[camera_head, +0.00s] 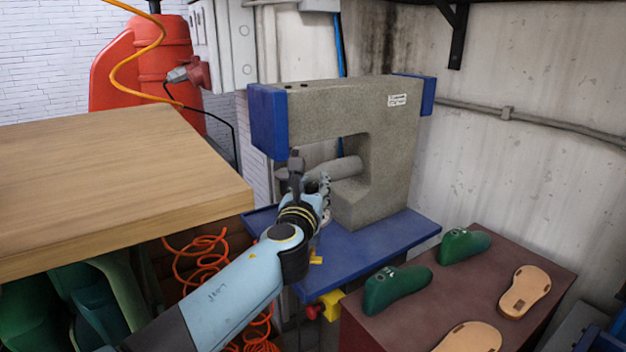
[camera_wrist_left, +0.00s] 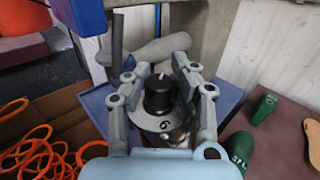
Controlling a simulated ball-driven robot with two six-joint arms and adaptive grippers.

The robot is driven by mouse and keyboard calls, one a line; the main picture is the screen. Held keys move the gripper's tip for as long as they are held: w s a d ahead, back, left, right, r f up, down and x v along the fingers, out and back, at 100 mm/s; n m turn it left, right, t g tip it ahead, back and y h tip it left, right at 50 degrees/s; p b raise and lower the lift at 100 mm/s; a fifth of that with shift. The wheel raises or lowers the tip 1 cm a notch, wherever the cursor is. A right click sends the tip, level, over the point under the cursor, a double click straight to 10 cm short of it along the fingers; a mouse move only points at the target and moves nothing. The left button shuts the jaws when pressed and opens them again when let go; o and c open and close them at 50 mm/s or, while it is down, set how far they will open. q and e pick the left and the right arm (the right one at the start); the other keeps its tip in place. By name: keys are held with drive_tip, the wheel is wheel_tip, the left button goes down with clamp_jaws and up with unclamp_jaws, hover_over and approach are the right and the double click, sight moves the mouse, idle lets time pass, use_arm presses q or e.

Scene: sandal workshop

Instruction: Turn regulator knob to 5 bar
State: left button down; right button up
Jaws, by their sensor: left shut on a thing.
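The black regulator knob (camera_wrist_left: 158,93) stands in the middle of the left wrist view, with a light pointer line on its top. Below it is a pale dial face (camera_wrist_left: 152,122) with one large digit, which looks like a 6 or an upside-down 9; the other marks are hidden or too small to read. My left gripper (camera_wrist_left: 160,76) is shut on the knob, one finger on each side. In the head view my left gripper (camera_head: 312,184) is in front of the grey press and hides the knob. My right gripper is not in view.
The grey press (camera_head: 385,180) stands on a blue base (camera_head: 375,245). A wooden tabletop (camera_head: 110,180) is at left. Green lasts (camera_head: 398,288) and tan soles (camera_head: 525,290) lie on a dark red surface (camera_head: 480,285) at right. Orange coiled hose (camera_head: 195,262) hangs below.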

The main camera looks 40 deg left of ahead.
use_arm(q)
drive_tip(key=shift+s+f+m+h, duration=0.1)
drive_tip(key=shift+f+m+h, duration=0.1)
drive_tip(key=shift+m+h, duration=0.25)
drive_tip(key=c, duration=1)
unclamp_jaws()
drive_tip(key=shift+r, duration=0.15)
drive_tip(key=shift+o, duration=0.2)
drive_tip(key=v, duration=1.2)
